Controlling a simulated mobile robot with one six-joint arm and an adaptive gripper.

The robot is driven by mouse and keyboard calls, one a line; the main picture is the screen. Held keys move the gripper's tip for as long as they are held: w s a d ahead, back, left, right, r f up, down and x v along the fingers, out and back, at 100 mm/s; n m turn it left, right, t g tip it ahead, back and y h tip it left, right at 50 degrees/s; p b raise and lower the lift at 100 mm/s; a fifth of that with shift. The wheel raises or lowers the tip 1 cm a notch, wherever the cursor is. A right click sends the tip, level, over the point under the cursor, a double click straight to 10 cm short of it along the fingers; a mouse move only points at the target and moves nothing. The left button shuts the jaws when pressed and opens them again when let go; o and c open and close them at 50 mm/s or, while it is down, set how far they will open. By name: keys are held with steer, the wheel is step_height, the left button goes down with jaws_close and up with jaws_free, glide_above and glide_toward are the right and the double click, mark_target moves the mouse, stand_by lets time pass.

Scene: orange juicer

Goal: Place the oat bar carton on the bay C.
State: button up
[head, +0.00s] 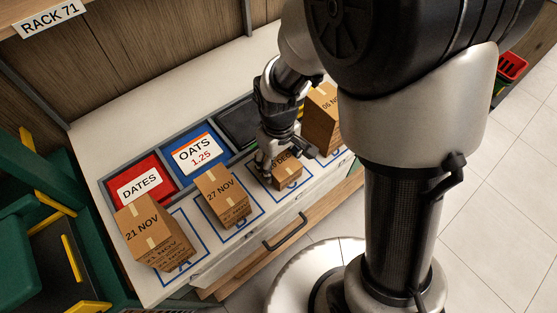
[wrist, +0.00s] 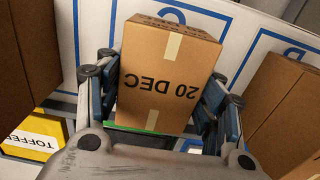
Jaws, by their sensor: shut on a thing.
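My gripper (head: 286,163) points down over the third blue-outlined bay from the left, which I take as bay C (head: 268,183). Its fingers are shut on the two sides of a small brown carton (head: 287,178). In the wrist view this carton (wrist: 165,70) sits between the fingers, its tan tape strip and the print "20 DEC" upside down.
Carton stacks dated 21 NOV (head: 151,232) and 27 NOV (head: 222,196) stand at bays A and B on the left. A taller stack dated 05 NOV (head: 321,118) stands close on the right. Red DATES (head: 135,184) and blue OATS (head: 197,153) bins lie behind.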

mark_target(279, 160)
steer(key=shift+f, duration=0.2)
steer(key=o, duration=1.2)
steer(key=shift+c, duration=0.2)
steer(key=shift+r, duration=0.15)
step_height(279, 160, up, 12)
steer(key=r+p, duration=0.1)
steer(key=p, duration=0.4)
steer(key=s+d+r+m+t, duration=0.4)
steer(key=s+d+r+m, duration=0.2)
steer(key=s+d+r, duration=0.5)
step_height(279, 160, up, 2)
steer(key=s, duration=0.2)
steer(key=shift+s+r+m+t, duration=0.2)
steer(key=shift+s+m+t, duration=0.1)
steer(key=shift+m, duration=0.1)
